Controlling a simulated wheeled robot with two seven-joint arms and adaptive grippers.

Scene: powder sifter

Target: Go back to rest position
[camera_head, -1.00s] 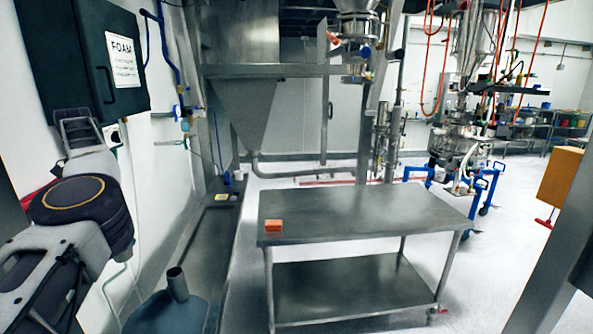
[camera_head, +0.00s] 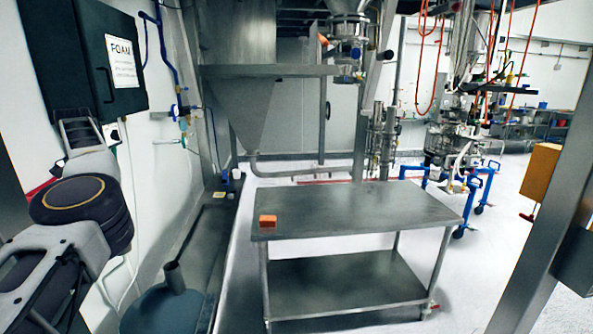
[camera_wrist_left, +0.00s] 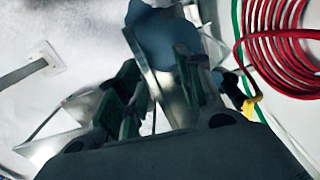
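My left arm (camera_head: 80,205) comes in from the left in the head view and is bent upward beside the white wall. I cannot make out its gripper fingers there. In the left wrist view my left gripper (camera_wrist_left: 158,68) shows two dark green fingers held apart, with a gap between them. A blue object (camera_wrist_left: 160,35) shows beyond the fingers, and I see nothing clearly gripped. My right arm and right gripper are not in view.
A blue-grey vessel (camera_head: 165,305) is at lower left, a metal post (camera_head: 545,220) at right. A red hose coil (camera_wrist_left: 280,50) lies near my left gripper. White floor surrounds the table.

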